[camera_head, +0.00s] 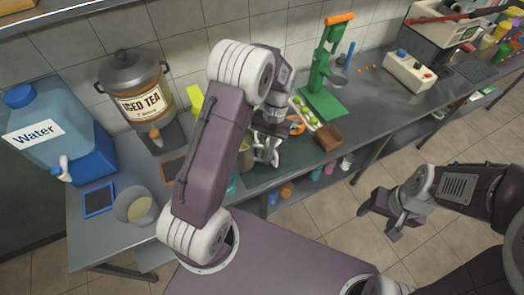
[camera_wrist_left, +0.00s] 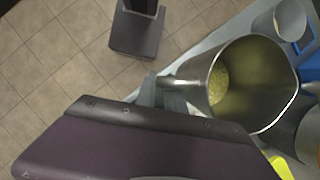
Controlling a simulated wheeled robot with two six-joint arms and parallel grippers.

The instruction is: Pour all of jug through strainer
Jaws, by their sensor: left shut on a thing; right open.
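The metal jug (camera_wrist_left: 279,110) shows large in the left wrist view, its mouth facing the camera and yellow-green juice (camera_wrist_left: 219,86) inside. My left gripper (camera_wrist_left: 164,88) is shut on the jug's handle at its left side. In the head view my left gripper (camera_head: 264,148) is over the counter, and my arm hides most of the jug (camera_head: 245,158). A grey round vessel (camera_head: 124,211) with pale contents stands near the counter's front left; I cannot tell whether a strainer is on it. It also shows in the left wrist view (camera_wrist_left: 268,24). My right gripper (camera_head: 380,214) is open and empty, off the counter.
A water container (camera_head: 60,115) and an iced tea dispenser (camera_head: 130,85) stand at the back left. A blue-framed tablet (camera_head: 98,200) lies beside the grey vessel. A green press (camera_head: 318,80) and a brown block (camera_head: 328,137) are right of my left gripper. Counter (camera_head: 400,110) beyond is partly clear.

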